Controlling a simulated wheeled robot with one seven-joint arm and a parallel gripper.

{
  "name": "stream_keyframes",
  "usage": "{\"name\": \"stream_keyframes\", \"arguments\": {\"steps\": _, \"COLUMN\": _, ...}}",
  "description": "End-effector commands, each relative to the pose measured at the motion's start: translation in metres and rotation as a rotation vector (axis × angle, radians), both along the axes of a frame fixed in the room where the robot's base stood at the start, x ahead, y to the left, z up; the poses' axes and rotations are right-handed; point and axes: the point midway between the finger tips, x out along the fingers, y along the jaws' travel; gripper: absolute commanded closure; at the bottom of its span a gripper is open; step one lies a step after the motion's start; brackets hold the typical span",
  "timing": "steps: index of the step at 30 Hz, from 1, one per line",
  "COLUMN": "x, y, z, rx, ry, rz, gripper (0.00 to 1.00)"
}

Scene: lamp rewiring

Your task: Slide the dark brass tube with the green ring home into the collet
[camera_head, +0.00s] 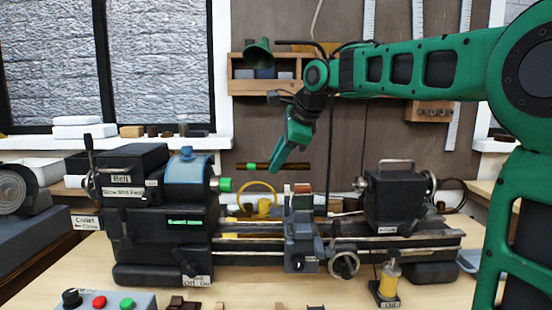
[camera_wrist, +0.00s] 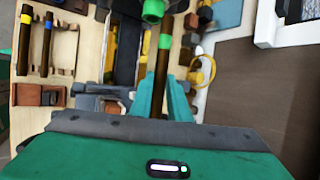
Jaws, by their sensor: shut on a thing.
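The dark brass tube (camera_head: 296,167) with its green ring (camera_head: 251,167) is held level in the air above the lathe. My gripper (camera_head: 276,166) is shut on it right of the ring. The tube's left end is right of and higher than the green-rimmed collet (camera_head: 222,184) on the headstock, apart from it. In the wrist view the tube (camera_wrist: 161,70) runs up from between my gripper's fingers (camera_wrist: 164,95), its green ring (camera_wrist: 165,41) near the far end. The collet (camera_wrist: 153,11) is at the top edge, slightly left of the tube's line.
The tool carriage (camera_head: 300,235) and tailstock (camera_head: 388,198) stand on the lathe bed below and right. Two other dark tubes with yellow and blue rings (camera_wrist: 47,45) lie left in the wrist view. A shelf (camera_head: 240,86) hangs behind.

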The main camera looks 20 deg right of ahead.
Motion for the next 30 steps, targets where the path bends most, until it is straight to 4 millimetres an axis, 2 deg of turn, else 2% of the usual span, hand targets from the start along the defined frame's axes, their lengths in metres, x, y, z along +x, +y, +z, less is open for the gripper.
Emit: {"name": "stream_keyframes", "arguments": {"steps": 30, "x": 0.000, "y": 0.004, "z": -0.052, "rx": 0.000, "ry": -0.001, "rz": 0.002, "gripper": 1.00}}
